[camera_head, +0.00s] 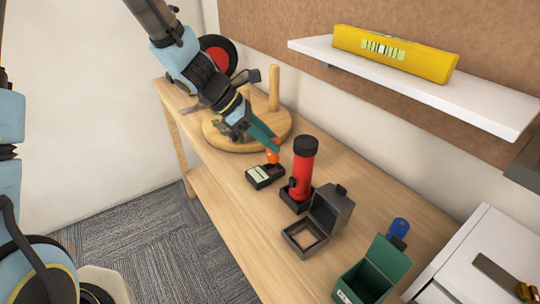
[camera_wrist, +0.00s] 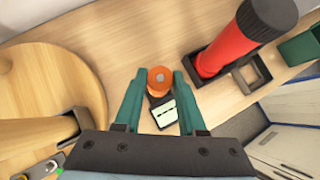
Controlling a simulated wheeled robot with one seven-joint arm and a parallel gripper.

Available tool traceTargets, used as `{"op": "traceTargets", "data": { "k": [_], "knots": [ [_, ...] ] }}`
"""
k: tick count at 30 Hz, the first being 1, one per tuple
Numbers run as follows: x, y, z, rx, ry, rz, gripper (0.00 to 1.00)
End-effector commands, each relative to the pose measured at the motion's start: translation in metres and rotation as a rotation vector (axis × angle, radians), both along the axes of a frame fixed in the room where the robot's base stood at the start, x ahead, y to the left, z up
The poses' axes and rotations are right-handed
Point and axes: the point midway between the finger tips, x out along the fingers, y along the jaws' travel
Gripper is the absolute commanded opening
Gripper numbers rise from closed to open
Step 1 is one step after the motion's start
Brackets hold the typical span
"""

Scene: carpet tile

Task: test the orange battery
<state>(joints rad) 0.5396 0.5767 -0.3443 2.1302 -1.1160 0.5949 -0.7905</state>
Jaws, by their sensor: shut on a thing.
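The orange battery (camera_head: 272,157) is upright between the teal fingertips of my gripper (camera_head: 275,146), at the back end of the tester. My gripper is shut on it; the fingers cover its upper part in the head view. In the wrist view the battery's round top (camera_wrist: 160,78) lies between the two fingertips (camera_wrist: 158,82). The small black tester (camera_head: 265,176) with a pale display lies on the bench, and it also shows just below the battery in the wrist view (camera_wrist: 163,114). I cannot tell whether the battery's lower end touches the tester.
A red flashlight (camera_head: 303,170) stands in a black holder right of the tester. An open grey box (camera_head: 325,222), an open green box (camera_head: 375,275) and a blue battery (camera_head: 399,228) lie farther right. A round wooden stand (camera_head: 222,137) with pegs is left. A shelf (camera_head: 425,87) holds a yellow level (camera_head: 395,54).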

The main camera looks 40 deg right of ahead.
Motion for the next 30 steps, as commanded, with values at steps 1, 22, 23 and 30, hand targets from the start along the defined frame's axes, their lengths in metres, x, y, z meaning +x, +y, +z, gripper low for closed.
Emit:
{"op": "traceTargets", "data": {
  "k": [1,22,23,30],
  "knots": [
    [0.000,0.000,-0.003,-0.001,0.001,0.000,0.00],
    [0.001,0.000,-0.049,-0.001,-0.002,-0.001,0.00],
    [0.001,0.000,-0.050,-0.001,-0.002,-0.001,0.00],
    [0.001,0.000,-0.048,-0.001,-0.002,-0.001,0.67]
  ]
}}
